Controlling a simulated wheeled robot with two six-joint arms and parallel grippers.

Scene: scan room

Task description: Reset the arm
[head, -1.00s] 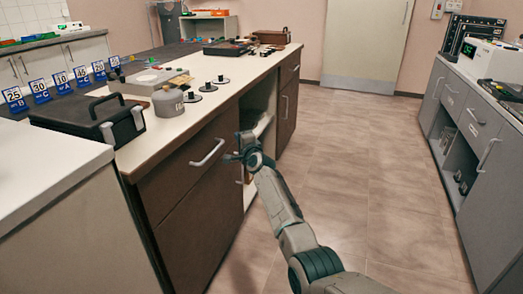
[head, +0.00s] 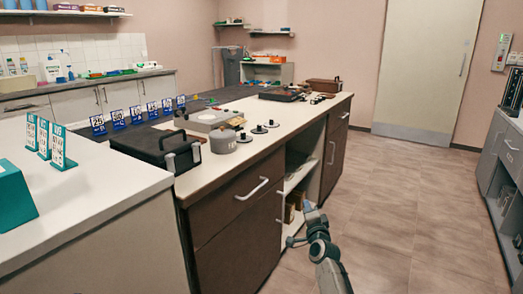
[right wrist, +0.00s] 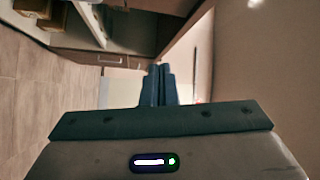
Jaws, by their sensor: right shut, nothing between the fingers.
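My right gripper (head: 293,241) is in front of the brown island cabinet (head: 238,228), low in the head view, beside the open shelf section. Its arm comes up from the bottom edge. In the right wrist view the two dark fingers (right wrist: 158,86) are together with nothing between them. I cannot tell from the head view whether the gripper touches the cabinet. My left gripper is not in view.
The island's white top holds a black case (head: 158,148), a grey round pot (head: 223,140) and several small black discs. Blue number cards stand behind. A white counter (head: 95,215) is at near left. Open floor (head: 400,220) lies right, before grey cabinets (head: 508,160).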

